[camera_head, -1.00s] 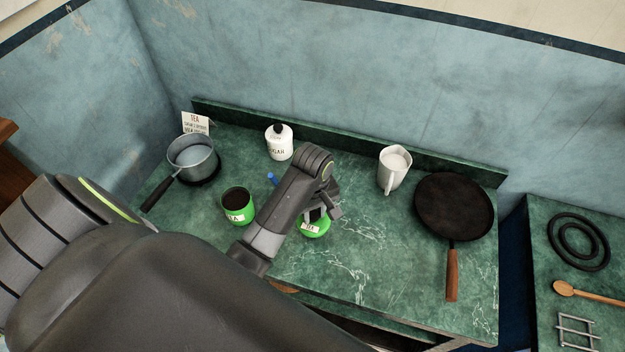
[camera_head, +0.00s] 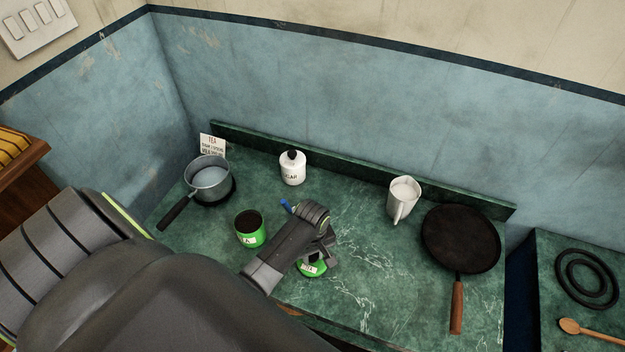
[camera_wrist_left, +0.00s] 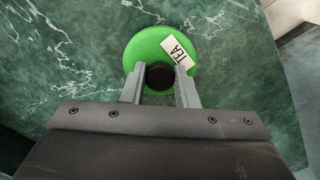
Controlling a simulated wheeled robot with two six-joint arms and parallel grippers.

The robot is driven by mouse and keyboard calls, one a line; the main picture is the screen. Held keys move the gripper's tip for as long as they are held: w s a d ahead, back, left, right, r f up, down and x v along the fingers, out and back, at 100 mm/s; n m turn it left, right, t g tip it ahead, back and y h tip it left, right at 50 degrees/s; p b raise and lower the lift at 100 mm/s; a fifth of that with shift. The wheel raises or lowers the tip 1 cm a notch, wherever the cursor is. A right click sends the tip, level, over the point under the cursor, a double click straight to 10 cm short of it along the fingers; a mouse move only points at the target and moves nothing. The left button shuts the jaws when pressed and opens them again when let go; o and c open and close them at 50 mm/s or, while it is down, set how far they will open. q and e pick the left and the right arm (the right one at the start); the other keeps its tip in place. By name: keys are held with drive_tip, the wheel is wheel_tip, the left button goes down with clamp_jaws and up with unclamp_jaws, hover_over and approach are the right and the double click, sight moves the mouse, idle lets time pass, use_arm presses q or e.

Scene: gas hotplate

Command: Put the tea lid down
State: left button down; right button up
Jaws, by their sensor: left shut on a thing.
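The tea lid is a green disc with a black knob and a white TEA label. In the left wrist view the lid (camera_wrist_left: 146,48) lies just beyond my left gripper (camera_wrist_left: 160,76), whose two fingers are shut on the knob. In the head view the lid (camera_head: 313,269) is at or just above the green marble counter, under my left gripper (camera_head: 322,258); I cannot tell if it touches. The open green tea tin (camera_head: 249,238), dark inside, stands to the left of the lid. My right gripper is not in view.
A saucepan (camera_head: 208,178) stands at the back left, with a white sugar jar (camera_head: 292,173) to its right. A white jug (camera_head: 402,204) and a dark frying pan (camera_head: 460,238) stand to the right. The counter (camera_head: 365,275) is clear right of the lid.

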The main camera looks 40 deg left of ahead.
sight(312, 256)
use_arm(q)
drive_tip(key=shift+f, duration=0.35)
drive_tip(key=c, duration=1.1)
unclamp_jaws()
drive_tip(key=shift+f, duration=0.15)
wheel_tip(312, 256, up, 12)
drive_tip(key=shift+r+b, duration=0.15)
drive_tip(key=shift+b, duration=0.45)
